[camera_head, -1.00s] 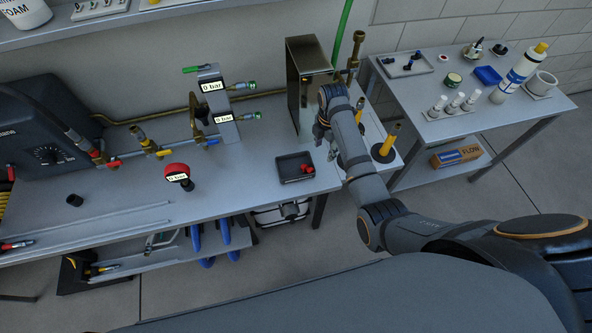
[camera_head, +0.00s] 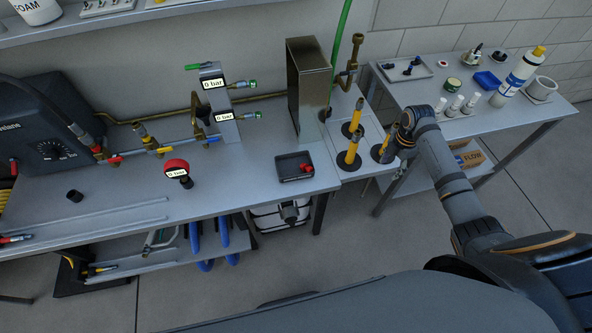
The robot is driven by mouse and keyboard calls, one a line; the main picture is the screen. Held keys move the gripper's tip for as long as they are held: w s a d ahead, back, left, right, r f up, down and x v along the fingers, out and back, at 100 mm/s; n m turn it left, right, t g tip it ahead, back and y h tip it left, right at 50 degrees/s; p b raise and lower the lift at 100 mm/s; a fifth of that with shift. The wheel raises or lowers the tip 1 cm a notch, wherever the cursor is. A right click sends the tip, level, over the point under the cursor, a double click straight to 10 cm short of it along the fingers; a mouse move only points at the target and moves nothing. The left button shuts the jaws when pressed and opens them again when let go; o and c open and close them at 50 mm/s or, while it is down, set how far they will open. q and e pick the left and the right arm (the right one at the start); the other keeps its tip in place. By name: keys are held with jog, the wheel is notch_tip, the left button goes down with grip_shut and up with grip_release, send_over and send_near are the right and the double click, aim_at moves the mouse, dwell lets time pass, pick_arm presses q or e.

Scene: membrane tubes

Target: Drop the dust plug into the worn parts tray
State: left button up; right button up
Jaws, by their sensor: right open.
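A small dark tray (camera_head: 283,176) lies near the right front edge of the long bench. Small red pieces (camera_head: 306,168) lie inside it; I cannot tell whether one is the dust plug. A light grey tray (camera_head: 424,71) with small black and blue parts stands on the right-hand table. The frames do not show which tray is for worn parts. My right gripper (camera_head: 389,151) is open beside the rightmost yellow tube, right of the dark tray and apart from it. It partly hides that tube's upper end. My left gripper is out of view.
Yellow tubes (camera_head: 350,154) stand upright on a small side table. A tall dark box (camera_head: 306,90) and a manifold with gauges stand on the bench (camera_head: 235,190). A black cap (camera_head: 75,196) lies at left. Bottles and cups stand on the right-hand table.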

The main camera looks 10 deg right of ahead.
jog(key=shift+s+d+r, duration=0.1)
jog(key=shift+s+d, duration=0.35)
jog(key=shift+d, duration=0.4)
jog(key=s+a+f+m+h+b, duration=0.1)
jog(key=s+f+m+b, duration=0.3)
jog(key=f, duration=1)
jog(key=s+a+f+m+b, duration=0.1)
jog(key=s+f+m, duration=0.55)
jog(key=f, duration=0.75)
jog(key=s+a+f+m+b, duration=0.1)
jog(key=s+a+f+m, duration=0.2)
jog(key=s+f, duration=0.3)
jog(key=s+a+f+m+b, duration=0.2)
jog(key=s+a+f, duration=0.4)
jog(key=s, duration=0.4)
jog(key=s+a+f+m+t+b, duration=0.1)
jog(key=s+a+f+m, duration=0.3)
jog(key=s, duration=0.5)
notch_tip(320, 180, down, 2)
jog(key=shift+a+f, duration=0.15)
jog(key=shift+a, duration=0.4)
